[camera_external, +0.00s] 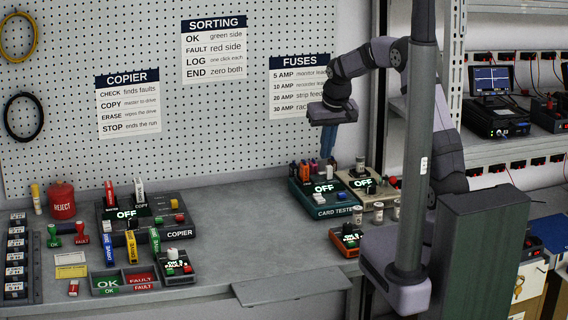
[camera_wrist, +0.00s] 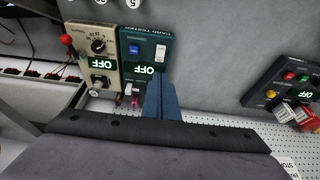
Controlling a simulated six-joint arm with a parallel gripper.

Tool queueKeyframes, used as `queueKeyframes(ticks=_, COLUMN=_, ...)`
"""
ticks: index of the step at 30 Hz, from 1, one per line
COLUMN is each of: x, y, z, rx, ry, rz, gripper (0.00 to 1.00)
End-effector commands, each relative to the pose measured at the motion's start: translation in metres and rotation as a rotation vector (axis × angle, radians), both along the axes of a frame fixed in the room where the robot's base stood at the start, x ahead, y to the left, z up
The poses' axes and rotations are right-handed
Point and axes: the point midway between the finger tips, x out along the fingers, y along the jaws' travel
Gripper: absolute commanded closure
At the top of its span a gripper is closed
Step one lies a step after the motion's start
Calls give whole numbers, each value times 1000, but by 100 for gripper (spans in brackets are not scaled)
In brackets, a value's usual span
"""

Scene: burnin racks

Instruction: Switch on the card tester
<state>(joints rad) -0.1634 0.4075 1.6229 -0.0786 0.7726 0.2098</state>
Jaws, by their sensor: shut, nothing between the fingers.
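The card tester (camera_external: 335,211) is a dark green box on the bench, right of centre, with its name on the front. Its display (camera_external: 323,187) reads OFF. In the wrist view the card tester (camera_wrist: 172,48) shows upside down, with a white switch (camera_wrist: 161,53) and a blue part (camera_wrist: 134,49) on its top. My gripper (camera_external: 327,155) points down above the back of the tester, apart from it as far as I can tell. In the wrist view my gripper's blue fingers (camera_wrist: 160,85) are together with nothing between them, hiding part of the tester's back edge.
A beige unit (camera_external: 362,184) with a dial, also reading OFF, stands close at the tester's right. An orange-based device (camera_external: 346,240) sits in front. The copier (camera_external: 173,228) stands to the left. Bare bench lies between copier and tester; a pegboard (camera_external: 150,60) rises behind.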

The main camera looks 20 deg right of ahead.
Motion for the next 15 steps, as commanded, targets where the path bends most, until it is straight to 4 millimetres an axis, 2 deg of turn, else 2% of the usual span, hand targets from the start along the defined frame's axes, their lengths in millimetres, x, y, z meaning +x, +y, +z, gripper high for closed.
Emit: queueKeyframes(ticks=15, x=12, y=-2, z=0, rx=0, ry=-4, rz=-2, gripper=100)
